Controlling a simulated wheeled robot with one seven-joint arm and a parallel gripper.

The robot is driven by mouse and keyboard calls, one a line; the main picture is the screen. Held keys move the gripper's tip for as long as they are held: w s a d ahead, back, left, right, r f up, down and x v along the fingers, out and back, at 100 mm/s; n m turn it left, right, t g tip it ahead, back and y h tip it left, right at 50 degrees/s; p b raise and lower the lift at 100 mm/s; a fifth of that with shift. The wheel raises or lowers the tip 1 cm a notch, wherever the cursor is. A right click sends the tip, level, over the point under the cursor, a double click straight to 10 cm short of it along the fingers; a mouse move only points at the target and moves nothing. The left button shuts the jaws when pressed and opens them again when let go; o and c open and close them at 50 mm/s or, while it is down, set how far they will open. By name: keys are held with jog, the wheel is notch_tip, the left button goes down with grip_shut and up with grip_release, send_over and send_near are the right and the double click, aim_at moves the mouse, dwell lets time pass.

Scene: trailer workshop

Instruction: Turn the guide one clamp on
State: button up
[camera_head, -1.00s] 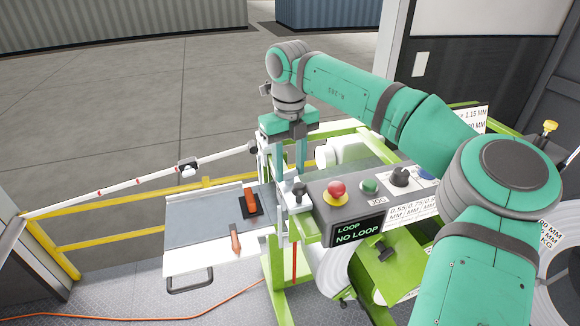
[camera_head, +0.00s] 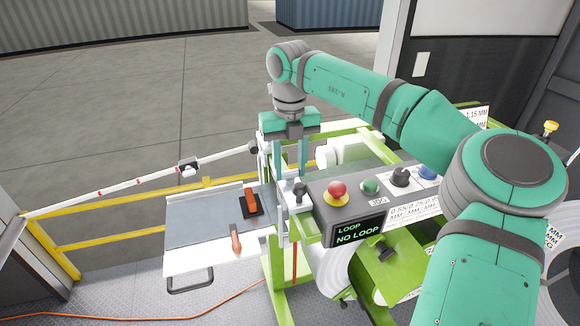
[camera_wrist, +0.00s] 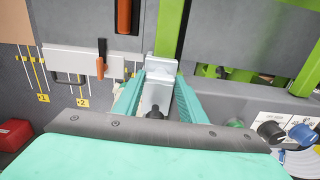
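A dark clamp knob (camera_head: 299,189) stands on a pale metal guide block (camera_head: 295,202) at the left end of the grey control box. I cannot tell for sure that this is the guide one clamp. My gripper (camera_head: 291,176) points down over this block, its two teal fingers apart. In the wrist view, my gripper (camera_wrist: 157,78) has the metal guide block (camera_wrist: 157,92) showing between its fingers, and the dark knob (camera_wrist: 155,112) shows near the palm edge. I see no clear grip on either. The finger tips are partly hidden by the guide parts.
A grey tray (camera_head: 200,220) at left carries orange-handled tools. A green frame (camera_head: 277,290) and a white rail (camera_head: 130,183) stand close by.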

aim_at(289, 172)
jog(key=o, duration=0.4)
jog(key=shift+r, duration=0.15)
notch_tip(289, 172, up, 11)
jog(key=shift+f, duration=0.2)
jog(key=shift+s+a, duration=0.1)
jog(key=shift+a, duration=0.05)
